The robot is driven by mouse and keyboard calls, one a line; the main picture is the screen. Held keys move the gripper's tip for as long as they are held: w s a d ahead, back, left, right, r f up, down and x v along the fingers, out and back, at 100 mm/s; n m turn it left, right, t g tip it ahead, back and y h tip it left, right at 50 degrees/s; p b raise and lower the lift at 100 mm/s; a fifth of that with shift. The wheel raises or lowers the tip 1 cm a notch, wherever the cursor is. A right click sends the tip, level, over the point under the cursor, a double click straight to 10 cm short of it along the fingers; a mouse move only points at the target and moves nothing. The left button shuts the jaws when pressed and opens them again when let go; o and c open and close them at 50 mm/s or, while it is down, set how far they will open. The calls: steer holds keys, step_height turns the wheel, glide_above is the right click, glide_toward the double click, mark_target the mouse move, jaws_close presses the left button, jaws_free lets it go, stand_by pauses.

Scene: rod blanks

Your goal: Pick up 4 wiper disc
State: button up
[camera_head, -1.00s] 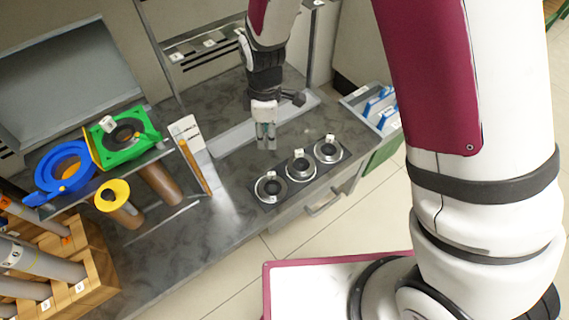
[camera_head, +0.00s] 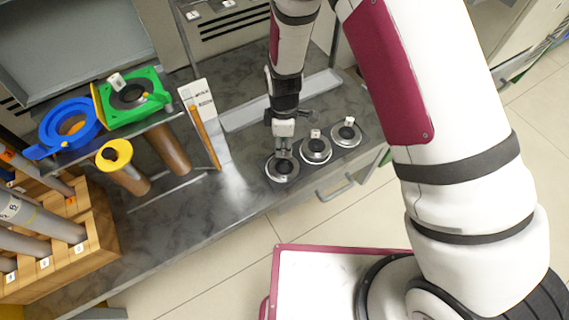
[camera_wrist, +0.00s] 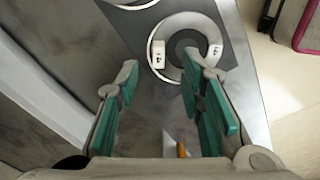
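Three ring-shaped grey discs sit in a row on a dark pad at the bench's front edge: left disc (camera_head: 284,174), middle disc (camera_head: 316,151) and right disc (camera_head: 346,134). My gripper (camera_head: 283,153) is over the left disc and partly hides it. In the wrist view, my gripper (camera_wrist: 160,84) is open and empty, with teal pads on its fingers. Beyond the fingertips lies a pale ring disc (camera_wrist: 187,24) with a dark centre. A white tag (camera_wrist: 158,54) on it seems to read 4. The right finger overlaps its lower edge in the picture.
A long shallow grey tray (camera_head: 240,118) lies behind the discs. To the left stand a white card with an orange rod (camera_head: 204,135), a green fixture (camera_head: 132,97), a blue ring (camera_head: 69,128), a yellow-topped tube (camera_head: 116,154) and a wooden rack (camera_head: 88,235) of rods.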

step_height(320, 180, down, 4)
steer(key=shift+w+a+f+b, duration=0.15)
steer(key=shift+f+b, duration=0.1)
steer(key=shift+b, duration=0.55)
jaws_close()
steer(key=shift+r, duration=0.15)
